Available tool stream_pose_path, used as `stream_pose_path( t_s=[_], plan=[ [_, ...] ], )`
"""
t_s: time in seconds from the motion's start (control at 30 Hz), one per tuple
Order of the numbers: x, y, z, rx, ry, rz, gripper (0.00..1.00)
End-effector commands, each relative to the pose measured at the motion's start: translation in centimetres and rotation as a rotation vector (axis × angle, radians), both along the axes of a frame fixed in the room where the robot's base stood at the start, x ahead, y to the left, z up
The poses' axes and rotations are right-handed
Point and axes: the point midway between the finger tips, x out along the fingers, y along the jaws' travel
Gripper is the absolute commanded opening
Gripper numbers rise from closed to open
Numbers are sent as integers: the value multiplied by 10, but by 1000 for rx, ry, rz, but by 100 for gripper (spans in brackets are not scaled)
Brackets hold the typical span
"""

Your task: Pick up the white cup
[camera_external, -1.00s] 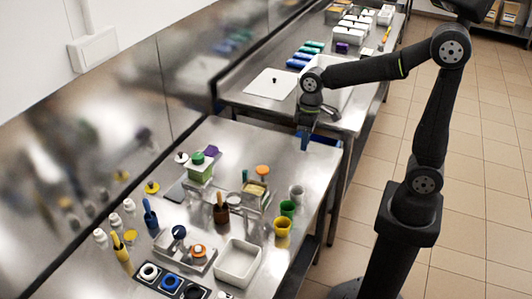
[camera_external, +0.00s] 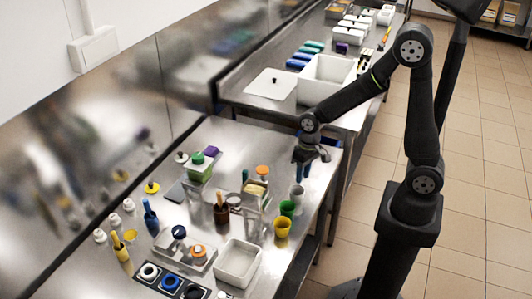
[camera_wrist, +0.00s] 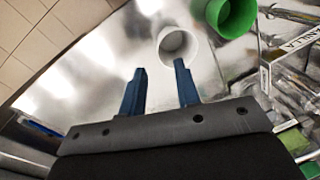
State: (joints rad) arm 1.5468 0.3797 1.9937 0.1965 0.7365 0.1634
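The white cup (camera_external: 296,192) stands upright at the right side of the near steel table, behind the green cup (camera_external: 287,208) and the yellow cup (camera_external: 282,228). My gripper (camera_external: 303,176) points down just behind the white cup, above the table. In the wrist view the two blue fingers (camera_wrist: 160,90) are spread apart with nothing between them. There the white cup (camera_wrist: 178,46) lies beyond the fingertips, in line with the right finger. The green cup (camera_wrist: 232,14) shows to its right. The gripper is not touching the white cup, as far as I can see.
A metal rack with an orange-topped item (camera_external: 262,171) stands left of the cups. A white tub (camera_external: 238,263) sits near the front. The table's right edge is close to the cups. Bare table (camera_external: 240,140) lies behind and left of my gripper.

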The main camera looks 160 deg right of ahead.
Motion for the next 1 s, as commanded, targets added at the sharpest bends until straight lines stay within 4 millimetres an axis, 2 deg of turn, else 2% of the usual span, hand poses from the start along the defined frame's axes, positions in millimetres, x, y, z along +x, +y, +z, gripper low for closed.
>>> stream_pose_path(
  t_s=[0.27, 0.57, 0.9, 1.0],
  plan=[
    [3, 0, -18, 3, 0, 1, 30],
    [8, -2, -54, 2, 0, 0, 30],
    [9, -2, -59, 0, 0, 1, 30],
    [9, -2, -59, 0, 0, 1, 10]
  ],
)
